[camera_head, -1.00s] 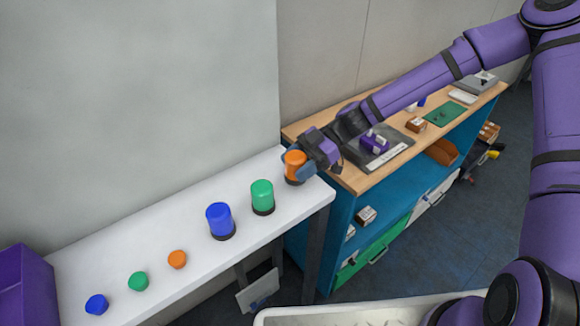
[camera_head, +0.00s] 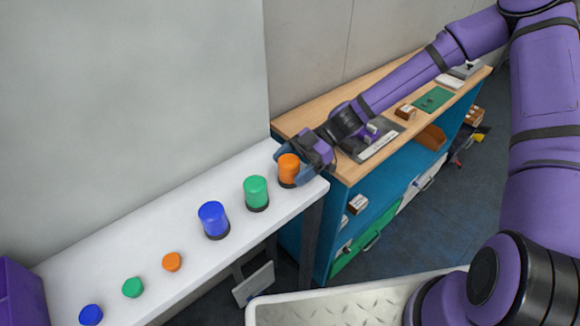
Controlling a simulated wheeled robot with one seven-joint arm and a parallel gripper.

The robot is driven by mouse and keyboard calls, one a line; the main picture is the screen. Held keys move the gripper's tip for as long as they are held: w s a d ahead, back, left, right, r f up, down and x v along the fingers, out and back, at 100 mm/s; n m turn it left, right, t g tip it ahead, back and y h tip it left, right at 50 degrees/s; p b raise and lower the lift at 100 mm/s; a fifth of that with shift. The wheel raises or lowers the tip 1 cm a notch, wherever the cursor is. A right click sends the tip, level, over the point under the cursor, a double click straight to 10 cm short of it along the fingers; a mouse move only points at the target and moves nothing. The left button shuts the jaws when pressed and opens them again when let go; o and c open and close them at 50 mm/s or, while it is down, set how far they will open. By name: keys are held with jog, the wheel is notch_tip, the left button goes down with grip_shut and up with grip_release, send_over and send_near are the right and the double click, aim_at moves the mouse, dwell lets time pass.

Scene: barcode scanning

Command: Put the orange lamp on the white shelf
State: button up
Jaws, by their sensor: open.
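The orange lamp (camera_head: 288,168) stands upright on a dark base at the right end of the white shelf (camera_head: 170,222). My gripper (camera_head: 291,158) is open and is right at the lamp, with its dark fingers reaching beside and behind it. Whether the fingers touch the lamp cannot be told. The far side of the lamp is hidden. A green lamp (camera_head: 256,191) and a blue lamp (camera_head: 213,218) stand on the shelf to its left.
Small orange (camera_head: 172,262), green (camera_head: 132,287) and blue (camera_head: 91,314) pieces lie further left on the shelf. A purple box (camera_head: 20,292) is at the far left. A blue workbench (camera_head: 372,196) with a wooden top stands behind my arm.

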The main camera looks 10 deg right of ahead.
jog(key=v, duration=1.1)
jog(key=shift+d, duration=0.15)
jog(key=shift+r, duration=0.15)
jog(key=s+d+r+m+t+h, duration=0.4)
jog(key=s+r+m, duration=0.4)
jog(key=r, duration=0.1)
jog(key=s+d+r+m+t+h, duration=0.4)
jog(key=s+d+r+m, duration=0.1)
jog(key=s+r+m, duration=0.2)
jog(key=s+d+r+m+t+h, duration=0.3)
jog(key=s+r+m, duration=0.5)
jog(key=r, duration=0.3)
jog(key=shift+s+d+r+m+t+h, duration=0.3)
jog(key=shift+s+d+t+h, duration=0.15)
jog(key=shift+d, duration=0.65)
